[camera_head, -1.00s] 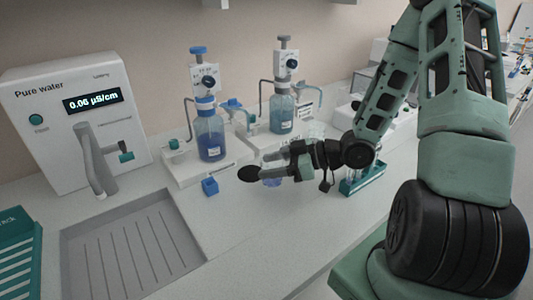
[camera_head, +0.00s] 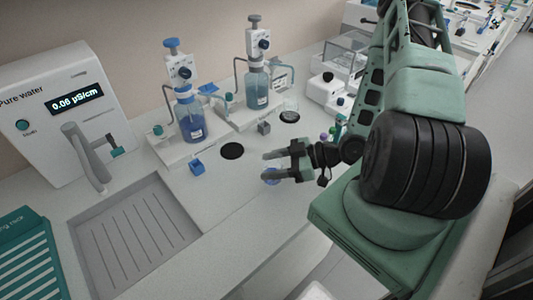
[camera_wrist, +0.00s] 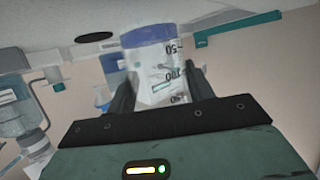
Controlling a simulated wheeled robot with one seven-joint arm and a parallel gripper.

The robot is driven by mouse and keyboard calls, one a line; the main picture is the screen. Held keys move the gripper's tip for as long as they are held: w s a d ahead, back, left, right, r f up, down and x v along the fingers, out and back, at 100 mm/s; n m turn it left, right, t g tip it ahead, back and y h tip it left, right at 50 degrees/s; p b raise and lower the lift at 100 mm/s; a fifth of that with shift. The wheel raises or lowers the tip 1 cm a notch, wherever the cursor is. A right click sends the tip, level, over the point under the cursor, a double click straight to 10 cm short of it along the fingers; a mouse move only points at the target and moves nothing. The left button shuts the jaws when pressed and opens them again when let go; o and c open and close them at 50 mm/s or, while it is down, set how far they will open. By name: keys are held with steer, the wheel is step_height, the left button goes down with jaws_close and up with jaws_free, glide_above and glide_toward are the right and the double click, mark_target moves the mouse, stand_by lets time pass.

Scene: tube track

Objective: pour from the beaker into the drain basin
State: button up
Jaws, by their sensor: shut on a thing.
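The beaker (camera_wrist: 157,65) is clear, with dark graduation marks and blue liquid at one end. It sits between the two dark fingers of my gripper (camera_wrist: 158,88), which is shut on it. In the head view my gripper (camera_head: 270,166) is over the front part of the counter.
A pure water unit with a tap (camera_head: 85,155) stands behind the basin. Two dispenser bottles (camera_head: 190,118) (camera_head: 257,88) stand at the back. A teal rack (camera_head: 25,250) is at far left.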

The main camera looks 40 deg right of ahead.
steer(key=shift+s+r+p, duration=0.1)
steer(key=shift+s+p, duration=1.8)
steer(key=shift+s, duration=2)
step_height(320, 180, up, 8)
steer(key=p, duration=0.7)
steer(key=shift+p, duration=0.35)
